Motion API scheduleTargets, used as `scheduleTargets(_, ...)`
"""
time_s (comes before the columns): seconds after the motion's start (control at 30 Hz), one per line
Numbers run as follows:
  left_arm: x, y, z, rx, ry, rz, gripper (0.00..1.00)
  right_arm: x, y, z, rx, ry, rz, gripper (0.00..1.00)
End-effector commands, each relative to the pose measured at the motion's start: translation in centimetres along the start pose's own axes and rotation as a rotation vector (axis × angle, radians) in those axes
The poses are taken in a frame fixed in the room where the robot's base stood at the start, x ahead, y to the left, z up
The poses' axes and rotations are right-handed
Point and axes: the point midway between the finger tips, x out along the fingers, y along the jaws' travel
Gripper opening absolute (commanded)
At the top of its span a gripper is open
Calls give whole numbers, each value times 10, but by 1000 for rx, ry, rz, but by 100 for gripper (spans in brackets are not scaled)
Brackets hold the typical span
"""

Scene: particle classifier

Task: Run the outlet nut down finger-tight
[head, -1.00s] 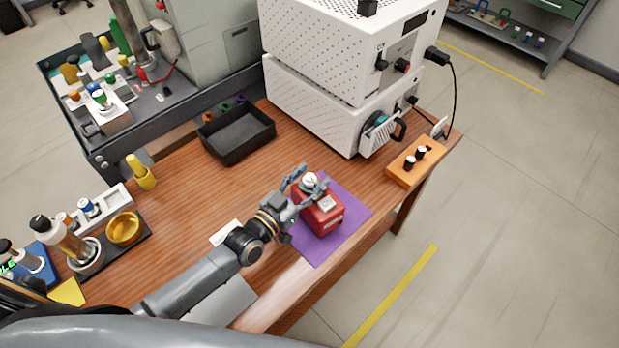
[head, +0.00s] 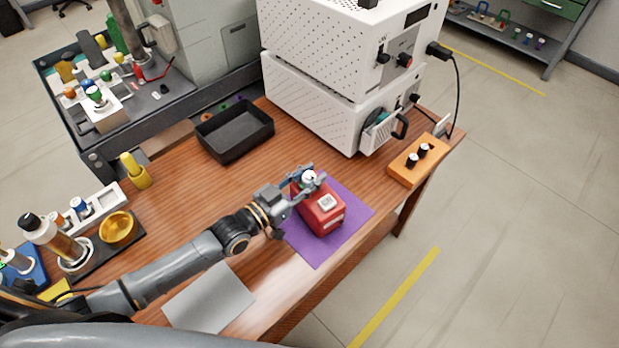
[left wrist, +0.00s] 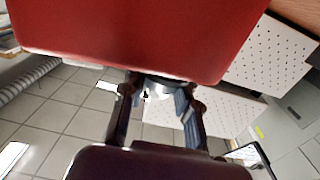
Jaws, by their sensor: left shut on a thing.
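The red box-shaped unit (head: 322,214) sits on a purple mat (head: 357,211) near the table's front edge. A pale, rounded outlet nut (head: 309,176) is at its top back end, partly hidden by my fingers. My left gripper (head: 307,178) is shut on the nut, one finger on each side of it. In the left wrist view the red unit (left wrist: 140,38) fills the top, and a silvery part of the nut (left wrist: 158,91) shows between my two fingers. The nut's thread is hidden. My right gripper is not in view.
A white perforated instrument stack (head: 315,100) stands behind the unit. A black tray (head: 236,133) is at the back, an orange block with black knobs (head: 402,172) at the right. A yellow bowl (head: 118,229) and a grey sheet (head: 210,298) lie left. The wood between is clear.

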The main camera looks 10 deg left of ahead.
Motion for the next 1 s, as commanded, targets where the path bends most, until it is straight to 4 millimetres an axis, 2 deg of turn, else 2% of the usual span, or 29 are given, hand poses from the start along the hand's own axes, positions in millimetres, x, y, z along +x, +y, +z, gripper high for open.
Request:
scheduleTargets(0.1,0,0,0,0,-1,-1,0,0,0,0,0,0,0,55)
scheduleTargets(0.13,0,0,0,0,-1,-1,32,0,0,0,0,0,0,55)
scheduleTargets(0.23,0,0,0,0,-1,-1,52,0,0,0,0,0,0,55)
scheduleTargets(0.27,0,0,0,-1,-1,-1,55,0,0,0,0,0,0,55)
scheduleTargets(0.53,0,0,0,-1,-1,-1,55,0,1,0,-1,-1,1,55)
scheduleTargets(0.67,-8,0,1,0,-3,-2,55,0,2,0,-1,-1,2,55)
scheduleTargets(0.77,-24,0,2,-1,-5,-1,55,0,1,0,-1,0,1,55)
scheduleTargets(1.0,-75,0,2,0,-6,0,55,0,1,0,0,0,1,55)
